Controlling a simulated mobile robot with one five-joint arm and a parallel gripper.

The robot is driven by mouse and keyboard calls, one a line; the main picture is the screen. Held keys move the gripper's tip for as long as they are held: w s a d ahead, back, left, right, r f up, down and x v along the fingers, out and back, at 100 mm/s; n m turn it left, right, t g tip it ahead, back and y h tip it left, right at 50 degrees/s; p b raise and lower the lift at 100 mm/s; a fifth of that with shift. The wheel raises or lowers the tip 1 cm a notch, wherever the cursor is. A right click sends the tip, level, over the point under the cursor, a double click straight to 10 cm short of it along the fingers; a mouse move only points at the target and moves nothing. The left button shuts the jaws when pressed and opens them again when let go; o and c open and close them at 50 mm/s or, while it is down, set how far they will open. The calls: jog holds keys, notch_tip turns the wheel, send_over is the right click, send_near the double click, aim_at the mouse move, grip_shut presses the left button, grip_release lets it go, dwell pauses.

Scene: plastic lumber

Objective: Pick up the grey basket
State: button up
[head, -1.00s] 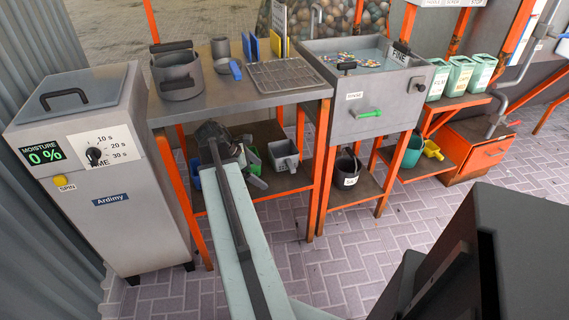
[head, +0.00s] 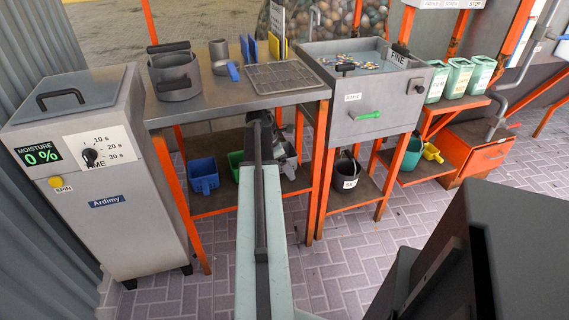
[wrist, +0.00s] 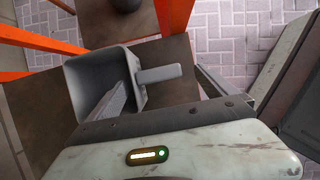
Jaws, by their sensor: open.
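The grey basket (wrist: 88,73) is an open bin with a stubby grey handle (wrist: 158,75), on the brown lower shelf. In the wrist view its mouth is on the left and its handle points right. My gripper (wrist: 163,60) is open, with the handle between its fingers in the picture. The left finger overlaps the basket's near side; I cannot tell whether it touches. The right finger stands clear of the handle. In the head view the basket (head: 290,168) is mostly hidden behind my arm, and the fingers are hard to make out.
A blue bin (head: 203,174) and a green bin (head: 236,163) sit left on the same shelf. Orange table legs (head: 320,175) stand close on the right. The metal tabletop (head: 215,95) is above. A black bucket (head: 345,172) stands further right; the paved floor in front is clear.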

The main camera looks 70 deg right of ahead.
jog(key=b+x, duration=0.4)
jog(key=x, duration=0.1)
jog(key=shift+w+d+f, duration=0.15)
jog(key=shift+w+f, duration=0.05)
jog(key=shift+r, duration=0.2)
jog(key=c, duration=1.6)
jog(key=shift+r, duration=0.15)
jog(key=shift+c, duration=0.2)
